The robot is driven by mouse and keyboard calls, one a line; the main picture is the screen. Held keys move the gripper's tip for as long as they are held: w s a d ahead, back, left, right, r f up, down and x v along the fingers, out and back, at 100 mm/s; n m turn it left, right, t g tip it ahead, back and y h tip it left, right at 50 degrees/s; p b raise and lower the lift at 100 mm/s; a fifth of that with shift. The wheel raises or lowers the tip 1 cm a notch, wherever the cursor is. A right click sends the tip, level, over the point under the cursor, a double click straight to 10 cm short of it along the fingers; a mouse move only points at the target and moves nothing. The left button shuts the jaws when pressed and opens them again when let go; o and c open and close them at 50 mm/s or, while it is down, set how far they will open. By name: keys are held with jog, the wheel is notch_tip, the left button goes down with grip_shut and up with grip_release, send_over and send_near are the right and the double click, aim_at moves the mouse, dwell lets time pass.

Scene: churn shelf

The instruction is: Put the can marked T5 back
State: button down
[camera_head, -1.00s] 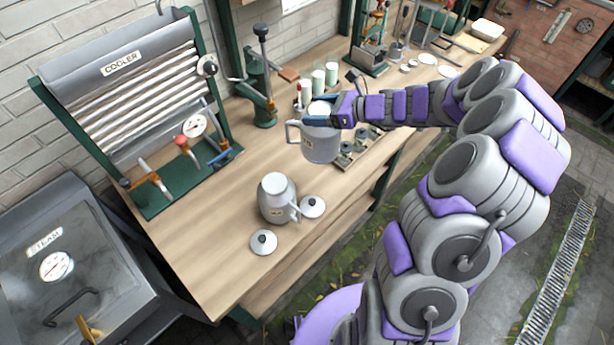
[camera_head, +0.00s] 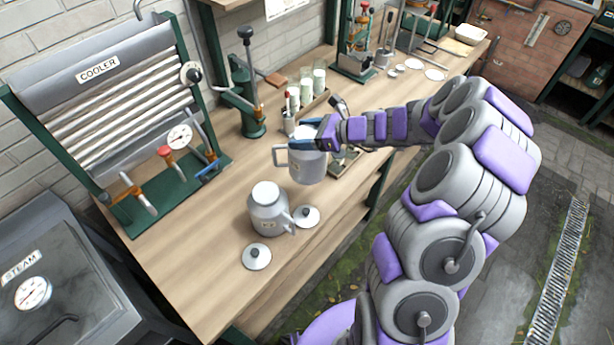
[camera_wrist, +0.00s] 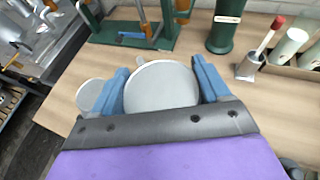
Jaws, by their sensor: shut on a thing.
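My gripper (camera_head: 318,133) is shut on a grey metal can (camera_head: 307,167) with a side handle, held over the bench near its front edge. A small label shows on it, too small to read. In the wrist view the can's round pale top (camera_wrist: 161,86) sits between my two blue fingers. A second grey can (camera_head: 267,210) with a handle and small label stands upright on the bench, nearer the camera. Its label is also unreadable, so I cannot tell which can is T5. Two round lids with dark knobs lie beside it, one in front (camera_head: 257,256) and one to its right (camera_head: 306,216).
The cooler (camera_head: 110,100) stands at the bench's left, with a steam box (camera_head: 35,290) below left. A green hand press (camera_head: 250,95) and a rack of bottles (camera_head: 312,100) stand behind the held can. Bare bench (camera_head: 190,250) lies at front left.

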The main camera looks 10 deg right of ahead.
jog(key=f, duration=0.2)
jog(key=f+b, duration=0.1)
jog(key=f, duration=0.1)
jog(key=d+f, duration=0.1)
jog(key=shift+f, duration=0.4)
jog(key=shift+a+f+b, duration=0.2)
jog(key=shift+f+b, duration=0.2)
jog(key=shift+f, duration=0.55)
jog(key=shift+a+f+b, duration=0.15)
jog(key=shift+f+b, duration=0.25)
jog(key=shift+f, duration=0.55)
grip_release()
jog(key=shift+d, duration=0.15)
